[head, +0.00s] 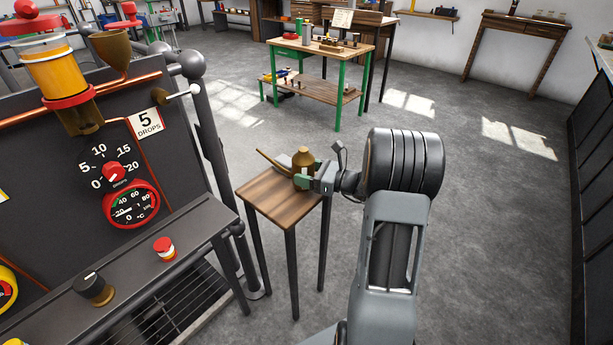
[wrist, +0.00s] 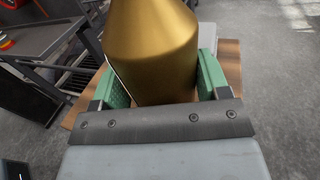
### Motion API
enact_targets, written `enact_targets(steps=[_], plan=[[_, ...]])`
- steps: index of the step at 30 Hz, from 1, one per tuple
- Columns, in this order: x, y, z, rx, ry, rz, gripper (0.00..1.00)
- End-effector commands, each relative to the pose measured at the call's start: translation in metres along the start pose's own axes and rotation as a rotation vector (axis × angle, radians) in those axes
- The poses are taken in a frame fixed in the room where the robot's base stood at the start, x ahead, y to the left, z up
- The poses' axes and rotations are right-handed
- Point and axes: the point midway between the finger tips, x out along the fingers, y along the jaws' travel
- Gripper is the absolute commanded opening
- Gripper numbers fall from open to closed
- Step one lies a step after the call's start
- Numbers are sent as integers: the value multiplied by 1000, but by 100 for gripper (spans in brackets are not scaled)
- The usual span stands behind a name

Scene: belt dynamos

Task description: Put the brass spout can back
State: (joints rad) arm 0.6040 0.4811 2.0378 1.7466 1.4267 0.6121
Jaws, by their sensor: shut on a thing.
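The brass spout can (head: 303,159) is over the small wooden-topped stand (head: 283,205), upright, with its long thin spout pointing to the upper left. My gripper (head: 305,178) is shut on the can's body, and its green fingers lie on both sides of it. In the wrist view the brass can (wrist: 152,50) fills the middle between the green jaws (wrist: 160,85). The wooden top shows below and beside it. I cannot tell whether the can's base touches the wood.
A dark machine panel (head: 75,160) with gauges, knobs and an oil reservoir stands at the left, close to the stand. A green-legged workbench (head: 340,60) stands farther back. The grey floor on the right is clear.

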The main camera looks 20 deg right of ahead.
Motion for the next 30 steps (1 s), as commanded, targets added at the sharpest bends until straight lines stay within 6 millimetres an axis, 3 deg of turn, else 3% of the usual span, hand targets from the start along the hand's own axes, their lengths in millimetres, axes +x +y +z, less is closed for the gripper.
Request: enact_targets(steps=[14,15,23,30], plan=[[0,0,-10,-1,-2,0,28],[0,0,-10,0,0,0,71],[0,0,-10,0,0,0,94],[0,0,-8,-1,0,0,94]])
